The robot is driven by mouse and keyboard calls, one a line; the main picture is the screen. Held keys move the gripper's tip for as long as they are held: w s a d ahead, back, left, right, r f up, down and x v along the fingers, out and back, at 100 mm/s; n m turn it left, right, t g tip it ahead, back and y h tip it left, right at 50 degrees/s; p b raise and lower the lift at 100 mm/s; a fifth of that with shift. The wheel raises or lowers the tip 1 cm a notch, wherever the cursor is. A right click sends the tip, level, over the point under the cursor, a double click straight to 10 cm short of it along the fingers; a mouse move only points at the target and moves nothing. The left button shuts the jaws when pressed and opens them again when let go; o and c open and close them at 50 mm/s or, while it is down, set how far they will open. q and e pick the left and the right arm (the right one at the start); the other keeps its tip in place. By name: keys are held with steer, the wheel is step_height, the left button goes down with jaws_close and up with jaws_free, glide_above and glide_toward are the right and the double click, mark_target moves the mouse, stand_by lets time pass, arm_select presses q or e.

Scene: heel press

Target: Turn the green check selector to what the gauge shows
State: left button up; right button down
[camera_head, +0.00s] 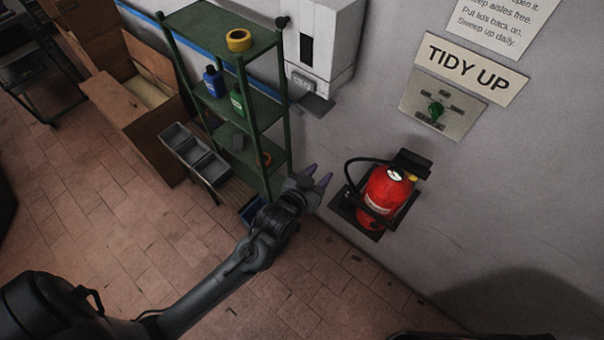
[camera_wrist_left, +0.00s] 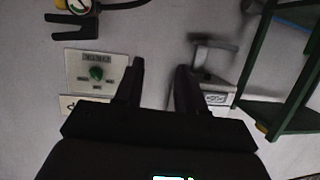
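The green check selector (camera_head: 436,112) is a knob on a pale wall plate (camera_head: 462,124) under the "TIDY UP" sign. It also shows in the left wrist view (camera_wrist_left: 96,73), with small labels around it that I cannot read. The gauge (camera_wrist_left: 79,6) is a small round dial at the top of the left wrist view, partly cut off; its reading is too small to tell. It sits on the red fire extinguisher (camera_head: 385,195). My left gripper (camera_head: 322,179) is open and empty, left of the extinguisher and apart from the selector. My right gripper is out of view.
A green shelf (camera_head: 258,48) with bottles and a yellow tape roll (camera_head: 238,40) stands left of my left gripper. A white wall dispenser (camera_head: 325,45) hangs beside it. The extinguisher's black bracket (camera_head: 412,162) juts from the wall below the plate. Wall right of the extinguisher is clear.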

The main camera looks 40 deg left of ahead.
arm_select(q)
steer(key=shift+s+a+f, duration=0.1)
steer(key=shift+s+a, duration=0.3)
steer(key=shift+s, duration=0.05)
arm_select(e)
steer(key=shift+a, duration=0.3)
